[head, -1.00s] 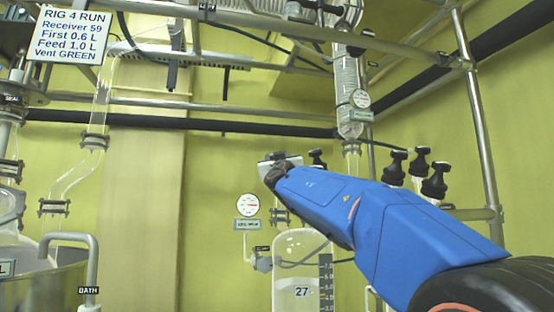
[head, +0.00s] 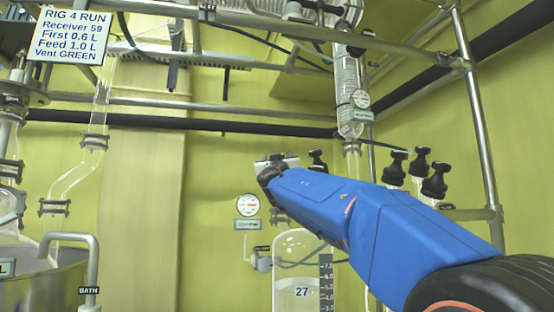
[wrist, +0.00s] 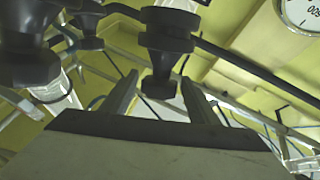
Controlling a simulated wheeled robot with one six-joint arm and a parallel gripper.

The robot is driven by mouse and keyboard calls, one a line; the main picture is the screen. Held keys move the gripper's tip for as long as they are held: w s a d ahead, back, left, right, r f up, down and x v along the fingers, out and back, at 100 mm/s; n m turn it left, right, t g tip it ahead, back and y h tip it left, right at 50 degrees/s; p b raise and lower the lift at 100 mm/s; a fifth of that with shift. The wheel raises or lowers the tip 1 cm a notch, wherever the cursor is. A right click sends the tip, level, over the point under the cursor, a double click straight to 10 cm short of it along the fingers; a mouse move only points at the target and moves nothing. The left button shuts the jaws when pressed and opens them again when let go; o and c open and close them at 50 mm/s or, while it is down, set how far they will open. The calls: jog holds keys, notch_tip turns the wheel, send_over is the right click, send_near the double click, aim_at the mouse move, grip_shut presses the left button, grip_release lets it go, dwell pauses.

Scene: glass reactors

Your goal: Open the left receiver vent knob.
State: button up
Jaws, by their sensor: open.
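My gripper (wrist: 160,80) is open in the wrist view, one finger on each side of the lower end of a black knob (wrist: 166,42). I see no clear contact between the fingers and this knob. Two more black knobs stand to its left, a large near one (wrist: 26,52) and a smaller one (wrist: 88,18). In the head view, my gripper (head: 277,160) is mostly hidden behind the blue arm. A black knob (head: 317,160) shows just right of it. Several black knobs (head: 420,162) stand farther right. I cannot tell which is the left receiver vent knob.
A glass receiver marked 27 (head: 300,262) stands below my arm. A round gauge (head: 247,205) hangs on the wall side. A glass condenser (head: 352,95) and metal frame tubes (head: 478,130) stand close on the right. A sign (head: 70,34) reads "Vent GREEN".

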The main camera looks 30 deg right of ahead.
jog(key=m+g+h, duration=0.9)
jog(key=m, duration=0.1)
jog(key=shift+w+a, duration=0.1)
jog(key=shift+m+g+h, duration=0.6)
jog(key=shift+m+g, duration=0.5)
jog(key=shift+g, duration=0.4)
jog(key=c, duration=0.9)
jog(key=shift+s+d+n+t+y, duration=0.1)
jog(key=shift+s+n+t+y, duration=0.1)
jog(key=shift+n+t, duration=0.35)
jog(key=shift+s+d+n+t+y, duration=0.1)
jog(key=shift+n+t+y, duration=0.2)
jog(key=shift+t, duration=0.35)
jog(key=n+t+y, duration=0.2)
jog(key=n+t, duration=0.1)
jog(key=n+t+y, duration=0.2)
jog(key=n+t, duration=0.1)
jog(key=shift+w, duration=0.1)
jog(key=shift+r+n+t+y, duration=0.1)
jog(key=shift+n+t+y, duration=1)
jog(key=shift+n+y, duration=0.45)
jog(key=shift+n+t+y, duration=1.1)
jog(key=shift+n+y, duration=0.2)
jog(key=shift+y, duration=0.45)
jog(key=shift+w+a+n+y, duration=0.1)
jog(key=shift+n+y, duration=0.3)
